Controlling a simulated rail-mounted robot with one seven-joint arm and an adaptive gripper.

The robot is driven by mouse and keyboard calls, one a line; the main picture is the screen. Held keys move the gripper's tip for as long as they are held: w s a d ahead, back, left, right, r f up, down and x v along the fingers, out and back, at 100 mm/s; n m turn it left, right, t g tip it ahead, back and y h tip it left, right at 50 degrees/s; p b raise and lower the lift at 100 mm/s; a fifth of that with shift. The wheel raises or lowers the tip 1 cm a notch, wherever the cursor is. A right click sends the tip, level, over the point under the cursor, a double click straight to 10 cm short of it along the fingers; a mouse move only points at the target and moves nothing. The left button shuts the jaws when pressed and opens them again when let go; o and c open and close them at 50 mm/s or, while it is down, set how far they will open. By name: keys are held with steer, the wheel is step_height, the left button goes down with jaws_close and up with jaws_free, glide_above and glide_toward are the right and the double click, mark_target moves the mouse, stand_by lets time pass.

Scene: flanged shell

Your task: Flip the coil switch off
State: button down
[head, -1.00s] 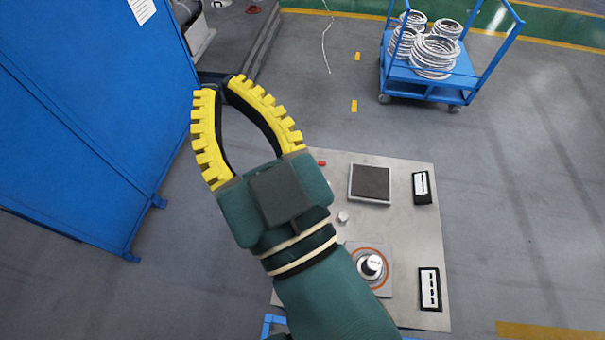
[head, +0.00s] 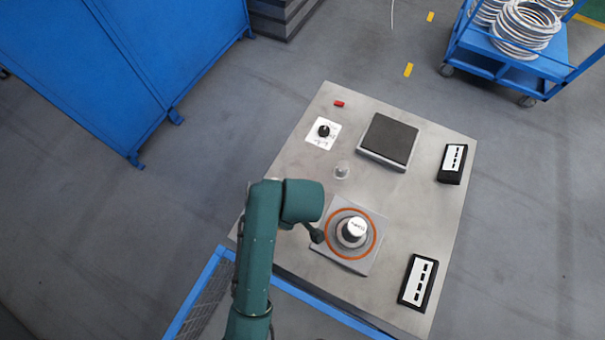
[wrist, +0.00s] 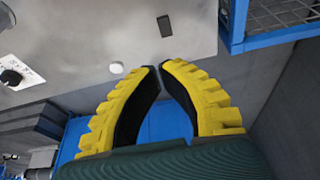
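A black rotary knob on a white label plate (head: 323,131), which may be the coil switch, sits near the far left of the grey metal panel (head: 300,158). The black knob also shows at the left edge of the wrist view (wrist: 12,77). Its marking is too small to read. My gripper (wrist: 160,68) has yellow ribbed fingers with black pads. Its tips nearly meet, with nothing visible between them. The gripper is hidden in the head view. In the wrist view its tips appear right of the knob, beside a small pale round button (wrist: 116,68).
The panel carries a red button (head: 339,103), a dark square pad (head: 388,138), an orange-ringed dial (head: 353,231) and two black-framed label blocks (head: 453,163). A blue mesh frame (head: 218,258) stands at the near left edge. Blue partitions (head: 95,60) stand at left.

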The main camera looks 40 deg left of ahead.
steer(key=shift+s+f, duration=0.15)
steer(key=x, duration=0.4)
steer(key=d+b+x, duration=0.1)
steer(key=x, duration=0.4)
steer(key=b+x, duration=0.1)
steer(key=x, duration=0.3)
steer(key=shift+f, duration=0.6)
steer(key=shift+s, duration=0.1)
